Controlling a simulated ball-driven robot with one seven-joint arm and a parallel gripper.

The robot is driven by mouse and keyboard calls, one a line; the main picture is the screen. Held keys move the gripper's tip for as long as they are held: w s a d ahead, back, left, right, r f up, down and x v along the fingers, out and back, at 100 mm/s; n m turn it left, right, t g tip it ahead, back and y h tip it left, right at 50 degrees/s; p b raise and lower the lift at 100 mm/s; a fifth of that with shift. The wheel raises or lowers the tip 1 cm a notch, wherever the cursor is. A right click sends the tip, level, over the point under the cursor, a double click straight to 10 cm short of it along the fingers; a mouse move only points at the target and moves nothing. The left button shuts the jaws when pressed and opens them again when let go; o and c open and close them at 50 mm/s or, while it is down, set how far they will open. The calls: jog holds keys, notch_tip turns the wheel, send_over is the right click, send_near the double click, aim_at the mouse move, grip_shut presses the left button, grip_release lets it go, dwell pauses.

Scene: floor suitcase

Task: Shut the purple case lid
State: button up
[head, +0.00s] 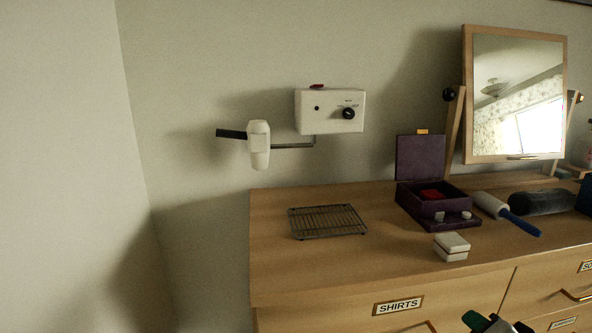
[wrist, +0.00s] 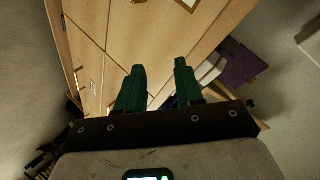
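The purple case (head: 408,205) stands on top of the wooden dresser, with its lid (head: 420,157) raised upright at the back and a small gold clasp on the lid's top edge. A red item lies inside, and two small pale items sit at its front. My gripper (head: 495,325) shows only in part at the bottom edge of the head view, below and in front of the case and apart from it. In the wrist view my gripper (wrist: 160,68) has its two green fingers spread, with nothing between them, before the dresser's drawer fronts.
A small white box (head: 452,247) sits in front of the case, with a wire rack (head: 327,221) to the left. A lint roller (head: 505,213), a dark cylinder (head: 542,202) and a tilting mirror (head: 515,95) stand to the right. A purple patch (wrist: 240,65) in the wrist view is unclear.

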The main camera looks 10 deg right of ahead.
jog(key=s+a+f+n+g+y, duration=0.1)
jog(key=s+a+f+n+g, duration=0.25)
jog(key=s+f, duration=0.5)
jog(key=s+a+f+n+g+y, duration=0.1)
jog(key=s+a+f+n+g, duration=0.25)
jog(key=s+f, duration=0.45)
jog(key=s+a+f+n+g+y, duration=0.1)
jog(key=s+a+f+n+g, duration=0.15)
jog(key=s+f+n, duration=0.55)
notch_tip(320, 180, up, 16)
jog(key=s+m+g+p, duration=0.1)
jog(key=s+m+p, duration=0.1)
jog(key=p, duration=1.2)
jog(key=shift+s+a+f+m, duration=0.2)
jog(key=shift+s+m, duration=0.1)
jog(key=shift+m, duration=0.1)
